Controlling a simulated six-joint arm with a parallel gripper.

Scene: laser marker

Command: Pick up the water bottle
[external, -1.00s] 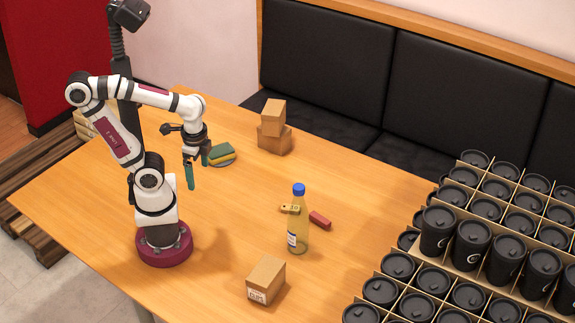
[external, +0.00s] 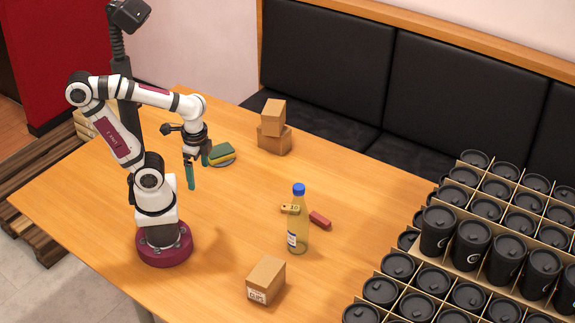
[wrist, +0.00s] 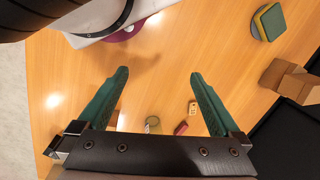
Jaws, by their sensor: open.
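The water bottle (external: 298,226) stands upright on the wooden table, clear yellowish with a blue cap and a small label low on its side. My gripper (external: 197,173) is open and empty above the table, left of the bottle and well apart from it. In the wrist view its two green fingers (wrist: 158,76) are spread wide with nothing between the tips. A small roundish shape (wrist: 152,124) just above the gripper's dark bar may be part of the bottle; I cannot tell for sure.
A wooden tag (external: 290,208) and red block (external: 320,220) lie close to the bottle. A cardboard box (external: 266,279) sits in front, two stacked boxes (external: 275,138) behind. A sponge on a dish (external: 221,154) is beside my gripper. Black cups (external: 470,240) in dividers fill the right.

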